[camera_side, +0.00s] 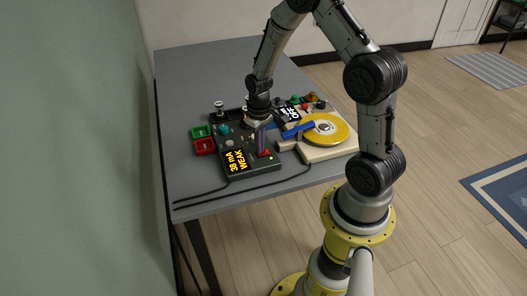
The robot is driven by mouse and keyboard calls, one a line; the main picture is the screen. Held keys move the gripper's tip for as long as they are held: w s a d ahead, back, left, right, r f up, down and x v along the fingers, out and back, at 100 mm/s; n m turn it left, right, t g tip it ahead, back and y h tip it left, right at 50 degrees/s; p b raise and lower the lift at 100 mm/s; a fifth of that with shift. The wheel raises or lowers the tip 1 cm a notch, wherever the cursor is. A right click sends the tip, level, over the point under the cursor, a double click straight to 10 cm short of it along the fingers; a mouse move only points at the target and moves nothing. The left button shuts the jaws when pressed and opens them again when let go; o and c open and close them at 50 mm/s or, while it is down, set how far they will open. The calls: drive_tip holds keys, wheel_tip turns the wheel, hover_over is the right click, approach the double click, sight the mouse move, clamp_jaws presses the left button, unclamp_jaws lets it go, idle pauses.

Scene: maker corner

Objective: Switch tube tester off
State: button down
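The tube tester (243,172) is a dark box near the table's front edge. Its lit display (237,161) reads "38 mA WEAK" in yellow. A red part (265,154), possibly its switch, shows on the right of its top face. My gripper (262,146) points down over the right side of the tester, just at or above this red part. The fingers are small and partly merge with the parts behind them. I cannot tell whether they touch the red part or how far apart they are.
A second device with a yellow disc (325,129) and a blue arm (298,130) stands close on the right. A dark display (291,114) reading "OFF" stands behind. The grey table (190,75) is clear at the back.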

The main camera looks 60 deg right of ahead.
drive_tip(key=shift+r, duration=3.4)
drive_tip(key=s+a+r+n+t, duration=0.1)
drive_tip(key=a+r+t, duration=0.1)
drive_tip(key=a+r, duration=0.5)
drive_tip(key=a+r+n+t, duration=0.2)
drive_tip(key=r, duration=0.8)
drive_tip(key=s+a+r, duration=0.1)
drive_tip(key=s+a, duration=0.2)
drive_tip(key=s, duration=0.4)
drive_tip(key=s+a+r+t, duration=0.1)
drive_tip(key=s+a, duration=0.1)
drive_tip(key=s, duration=0.6)
drive_tip(key=shift+s+a+r+t, duration=0.2)
drive_tip(key=shift+s+a+t, duration=0.1)
drive_tip(key=shift+a, duration=0.1)
